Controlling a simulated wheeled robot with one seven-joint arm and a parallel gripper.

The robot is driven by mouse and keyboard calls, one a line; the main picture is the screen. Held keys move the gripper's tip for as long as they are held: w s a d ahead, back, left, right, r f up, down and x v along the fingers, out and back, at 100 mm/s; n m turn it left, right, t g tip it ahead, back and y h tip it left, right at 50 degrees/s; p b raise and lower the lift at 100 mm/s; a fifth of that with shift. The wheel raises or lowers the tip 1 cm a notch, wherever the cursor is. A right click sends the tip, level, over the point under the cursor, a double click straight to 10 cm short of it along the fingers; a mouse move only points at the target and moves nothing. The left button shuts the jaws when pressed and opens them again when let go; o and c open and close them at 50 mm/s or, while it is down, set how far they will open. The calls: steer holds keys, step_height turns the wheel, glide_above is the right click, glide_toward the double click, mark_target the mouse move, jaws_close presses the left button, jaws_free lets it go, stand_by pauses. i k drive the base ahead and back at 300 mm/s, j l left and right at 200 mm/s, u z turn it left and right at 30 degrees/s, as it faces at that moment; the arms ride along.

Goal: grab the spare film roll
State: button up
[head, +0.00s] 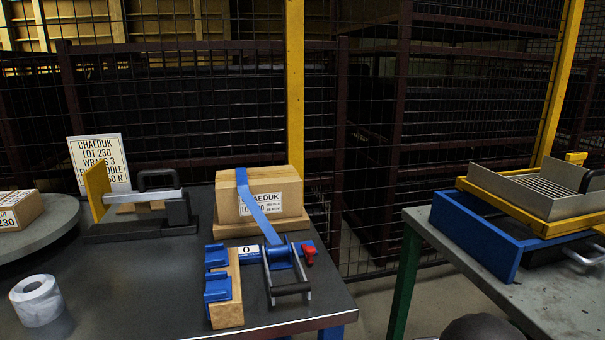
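A pale grey-white film roll (37,301) stands upright near the front left of the dark table, with its round core opening showing on top. No other film roll can be made out. My gripper is not in view. A dark rounded shape shows at the bottom edge, right of centre, and I cannot tell whether it is part of my arm.
On the dark table (130,290) are a strapped cardboard box (290,190), a blue strap tool on a wooden block (228,295), a black-handled device (140,225) and a sign (98,160). A second table (540,310) with blue and yellow frames stands right, across a gap. Mesh fencing is behind.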

mark_target(37, 301)
steer(key=u, duration=1.95)
steer(key=z, duration=0.7)
steer(key=j+z, duration=0.25)
steer(key=z, duration=0.15)
steer(key=j+z, duration=0.55)
steer(key=z, duration=0.25)
steer(key=j+z, duration=0.25)
steer(key=z, duration=0.15)
steer(key=k, duration=0.05)
